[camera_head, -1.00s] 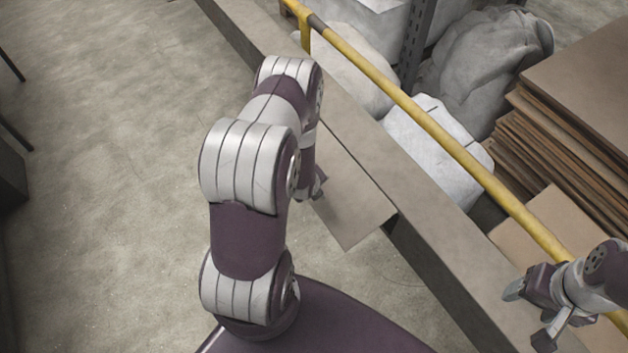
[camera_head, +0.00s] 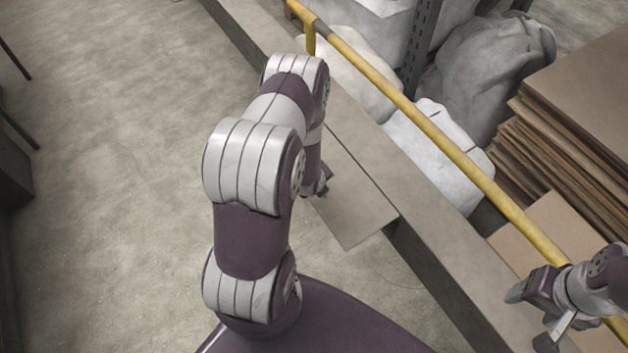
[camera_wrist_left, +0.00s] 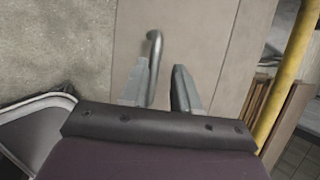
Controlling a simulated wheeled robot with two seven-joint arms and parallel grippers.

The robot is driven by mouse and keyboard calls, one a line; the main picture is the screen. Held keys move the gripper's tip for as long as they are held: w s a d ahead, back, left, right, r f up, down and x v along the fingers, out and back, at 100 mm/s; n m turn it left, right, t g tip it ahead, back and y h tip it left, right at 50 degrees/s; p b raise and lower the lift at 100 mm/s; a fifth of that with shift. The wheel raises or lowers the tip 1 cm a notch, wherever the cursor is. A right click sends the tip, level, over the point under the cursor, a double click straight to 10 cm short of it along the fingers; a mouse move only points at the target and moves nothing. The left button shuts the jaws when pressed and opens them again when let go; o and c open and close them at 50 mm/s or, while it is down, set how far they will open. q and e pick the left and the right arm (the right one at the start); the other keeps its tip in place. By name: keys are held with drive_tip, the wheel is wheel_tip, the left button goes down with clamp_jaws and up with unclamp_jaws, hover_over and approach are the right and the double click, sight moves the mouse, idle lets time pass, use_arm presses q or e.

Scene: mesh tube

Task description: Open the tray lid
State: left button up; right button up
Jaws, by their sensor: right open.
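A flat grey-brown panel (camera_head: 352,222), which looks like the tray lid, juts from the side of the long bench. In the left wrist view the panel (camera_wrist_left: 195,40) fills the middle, with a bent metal handle (camera_wrist_left: 155,42) standing on it. My left gripper (camera_wrist_left: 160,82) is open, its fingers on either side of the handle, which is nearer the left finger; I cannot tell whether they touch. In the head view my left gripper is mostly hidden behind its arm. My right gripper (camera_head: 530,318) is open and empty over the bench at lower right.
The bench (camera_head: 445,265) runs diagonally beside my base. A yellow rail (camera_head: 440,140) runs above it, close to my right gripper. Behind are white sacks (camera_head: 437,150) and stacked brown boards (camera_head: 565,130).

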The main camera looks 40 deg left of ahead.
use_arm(q)
drive_tip(key=shift+o, duration=0.8)
drive_tip(key=shift+w+d, duration=0.15)
drive_tip(key=shift+w, duration=0.3)
drive_tip(key=shift+s, duration=0.15)
use_arm(e)
drive_tip(key=shift+w+d+f, duration=0.1)
drive_tip(key=shift+w+d, duration=0.1)
drive_tip(key=shift+w, duration=0.05)
use_arm(q)
drive_tip(key=shift+s, duration=0.1)
drive_tip(key=shift+s, duration=0.1)
drive_tip(key=p+v, duration=0.1)
drive_tip(key=v, duration=1.1)
drive_tip(key=shift+r, duration=0.25)
use_arm(e)
drive_tip(key=shift+r, duration=0.7)
use_arm(q)
drive_tip(key=shift+s, duration=0.1)
